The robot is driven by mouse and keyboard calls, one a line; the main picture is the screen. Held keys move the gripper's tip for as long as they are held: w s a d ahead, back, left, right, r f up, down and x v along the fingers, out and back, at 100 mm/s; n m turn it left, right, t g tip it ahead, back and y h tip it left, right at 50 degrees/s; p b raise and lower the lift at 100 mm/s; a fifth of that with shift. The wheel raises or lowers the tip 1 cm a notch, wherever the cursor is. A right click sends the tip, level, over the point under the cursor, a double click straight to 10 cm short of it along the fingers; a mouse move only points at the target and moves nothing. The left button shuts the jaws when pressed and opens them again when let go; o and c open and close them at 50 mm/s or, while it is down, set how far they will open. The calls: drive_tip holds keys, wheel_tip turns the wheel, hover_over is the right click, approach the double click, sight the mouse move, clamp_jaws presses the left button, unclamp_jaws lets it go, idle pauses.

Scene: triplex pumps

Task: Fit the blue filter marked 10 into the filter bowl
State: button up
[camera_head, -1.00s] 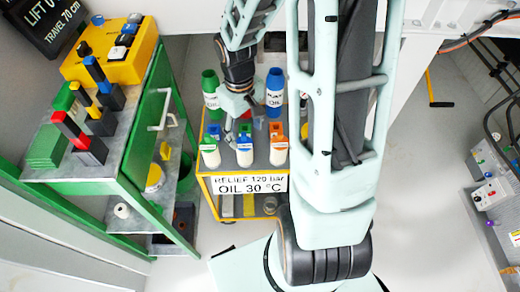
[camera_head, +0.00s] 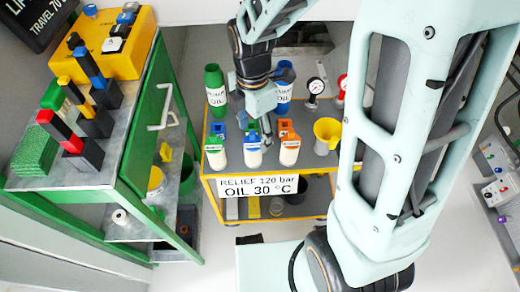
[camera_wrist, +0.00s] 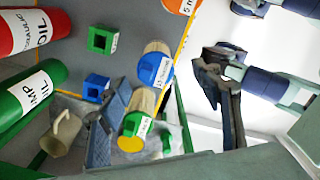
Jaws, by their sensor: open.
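The blue-topped filter (camera_head: 253,151), with a white body, stands upright on the yellow-edged cart between a green-topped filter (camera_head: 215,152) and an orange-topped one (camera_head: 289,151). Its label is too small to read in the head view. My gripper (camera_head: 263,134) is open and empty, just behind and above the blue filter towards the orange one; I cannot tell whether it touches anything. In the wrist view the blue-topped filter (camera_wrist: 154,68) shows beside the green-topped one (camera_wrist: 136,126); its mark is not clearly legible. I cannot identify the filter bowl.
Green (camera_head: 215,88) and blue (camera_head: 284,88) oil bottles stand behind the filters. A yellow funnel (camera_head: 327,135) and gauges (camera_head: 316,87) are to their right. A green-framed bench (camera_head: 85,181) with coloured blocks stands at left.

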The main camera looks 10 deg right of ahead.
sight(254, 144)
wheel_tip(254, 144, down, 6)
drive_tip(key=shift+r+b, duration=0.25)
drive_tip(key=shift+b, duration=0.55)
drive_tip(key=f, duration=0.1)
drive_tip(key=f+b, duration=0.1)
drive_tip(key=f, duration=0.1)
drive_tip(key=f+b, duration=0.1)
drive_tip(key=f, duration=0.1)
drive_tip(key=shift+w+a+f, duration=0.15)
drive_tip(key=shift+w+a, duration=0.05)
drive_tip(key=shift+a, duration=0.1)
drive_tip(key=c, duration=1.5)
